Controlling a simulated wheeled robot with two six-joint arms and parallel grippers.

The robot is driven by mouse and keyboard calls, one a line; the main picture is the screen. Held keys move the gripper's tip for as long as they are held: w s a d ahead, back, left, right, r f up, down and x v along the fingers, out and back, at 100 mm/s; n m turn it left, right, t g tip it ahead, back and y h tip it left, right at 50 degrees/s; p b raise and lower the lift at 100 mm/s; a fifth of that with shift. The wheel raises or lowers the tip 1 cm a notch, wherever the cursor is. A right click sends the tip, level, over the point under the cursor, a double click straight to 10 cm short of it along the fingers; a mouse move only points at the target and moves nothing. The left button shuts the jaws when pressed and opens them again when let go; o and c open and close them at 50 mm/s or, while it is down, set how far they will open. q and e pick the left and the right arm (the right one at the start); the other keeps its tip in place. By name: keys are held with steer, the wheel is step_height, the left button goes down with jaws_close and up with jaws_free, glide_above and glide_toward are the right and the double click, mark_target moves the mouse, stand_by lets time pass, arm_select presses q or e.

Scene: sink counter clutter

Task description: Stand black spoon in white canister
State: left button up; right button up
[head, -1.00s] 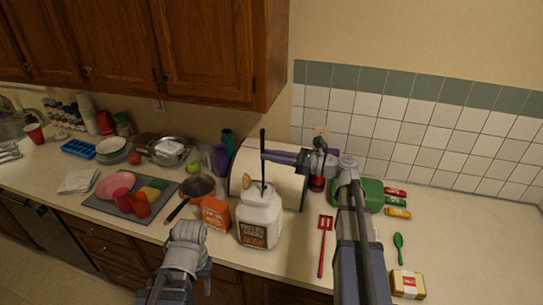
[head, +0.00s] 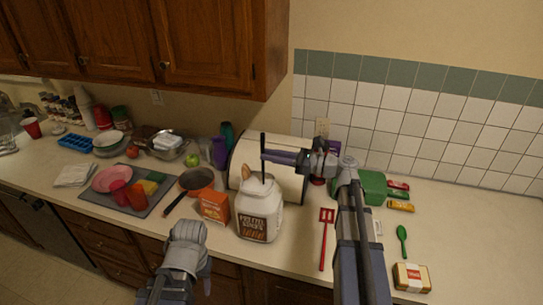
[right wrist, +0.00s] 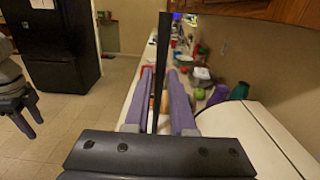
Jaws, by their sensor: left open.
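The black spoon (head: 263,143) stands upright with its lower end at the mouth of the white canister (head: 262,200); how deep it reaches is hidden. The canister stands near the counter's front edge with a brown label facing me. My right gripper (head: 266,157) reaches in from the right above the canister and is shut on the black spoon. In the right wrist view the spoon (right wrist: 162,60) rises between the purple fingers (right wrist: 163,85). My left gripper (head: 175,290) is low in front of the counter, open and away from the canister; its fingertips are partly cut off.
A wooden utensil head (head: 246,172) shows at the canister's left rim. An orange box (head: 215,206) and a dark pan (head: 197,180) stand to the left. A large cream cylinder (head: 290,180) lies close behind. A red spatula (head: 325,238) and green spoon (head: 402,241) lie right.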

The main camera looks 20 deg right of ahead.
steer(key=o, duration=0.4)
steer(key=v, duration=0.7)
steer(key=shift+s+d, duration=0.25)
steer(key=shift+d, duration=0.1)
stand_by(0.9)
